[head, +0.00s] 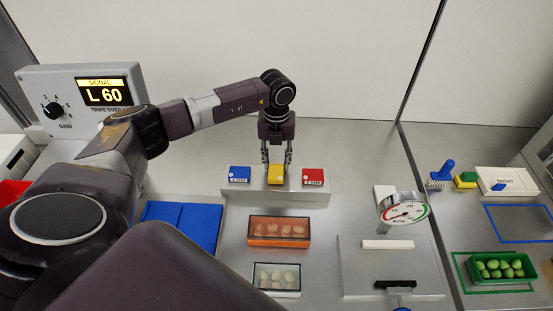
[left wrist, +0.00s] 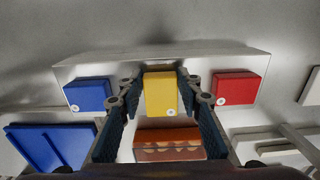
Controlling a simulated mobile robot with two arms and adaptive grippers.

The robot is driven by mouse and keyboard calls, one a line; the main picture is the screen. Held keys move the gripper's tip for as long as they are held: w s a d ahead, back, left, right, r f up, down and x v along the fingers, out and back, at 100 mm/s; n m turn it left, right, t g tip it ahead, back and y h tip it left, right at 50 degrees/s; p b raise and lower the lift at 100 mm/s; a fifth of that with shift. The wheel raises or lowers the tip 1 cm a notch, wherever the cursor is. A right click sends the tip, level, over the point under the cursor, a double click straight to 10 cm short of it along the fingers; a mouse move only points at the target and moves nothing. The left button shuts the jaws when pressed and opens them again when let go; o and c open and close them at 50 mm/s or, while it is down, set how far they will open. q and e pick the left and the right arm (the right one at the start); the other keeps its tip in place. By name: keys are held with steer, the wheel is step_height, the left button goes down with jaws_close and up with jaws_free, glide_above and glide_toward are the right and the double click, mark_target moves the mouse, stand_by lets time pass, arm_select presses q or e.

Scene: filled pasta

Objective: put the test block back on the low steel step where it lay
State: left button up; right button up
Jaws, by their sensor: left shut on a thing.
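The yellow test block (head: 276,176) is at the low steel step (head: 255,195), between a blue block (head: 240,174) and a red block (head: 313,177). My left gripper (head: 276,164) points down from above and is shut on the yellow block. In the left wrist view the yellow block (left wrist: 160,92) sits between the two fingers, with the blue block (left wrist: 88,94) to the left and the red block (left wrist: 238,88) to the right. I cannot tell whether its underside touches the step. My right gripper is not in view.
An orange tray of pasta (head: 279,241) and a clear-lidded tray (head: 276,289) stand in front of the step. A signal box (head: 65,88) stands at the back left. A green tray (head: 500,280) sits far right.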

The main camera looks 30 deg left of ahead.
arm_select(q)
steer(key=shift+f, duration=0.25)
steer(key=shift+f, duration=0.2)
steer(key=o, duration=1.2)
steer(key=shift+c, duration=0.2)
